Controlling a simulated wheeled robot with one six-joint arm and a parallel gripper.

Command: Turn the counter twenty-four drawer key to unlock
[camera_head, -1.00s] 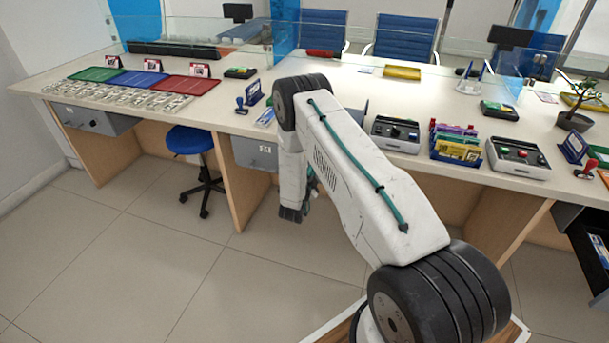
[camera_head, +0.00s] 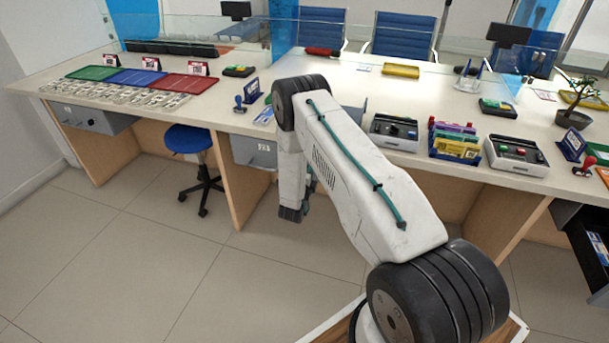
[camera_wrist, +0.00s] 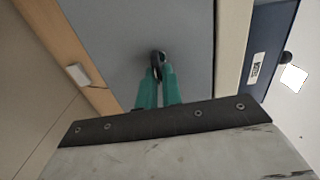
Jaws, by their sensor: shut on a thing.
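The grey drawer front (camera_wrist: 110,40) fills the middle of the wrist view, and a drawer with a label also shows under the counter in the head view (camera_head: 240,150). A dark, ring-shaped key head (camera_wrist: 158,57) stands out from the drawer front. My gripper (camera_wrist: 157,75) has its two green fingers close together with the key head between their tips. The gripper is shut on the key. The key's shaft and the lock face are hidden behind the fingers. In the head view my arm hides the gripper tips and the key.
A wooden panel (camera_wrist: 50,25) with a small white block (camera_wrist: 78,75) runs beside the drawer. A blue stool (camera_head: 188,140) stands under the counter to the left. Above, the countertop (camera_head: 300,75) holds stamps and devices. Open floor (camera_head: 130,270) lies at lower left.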

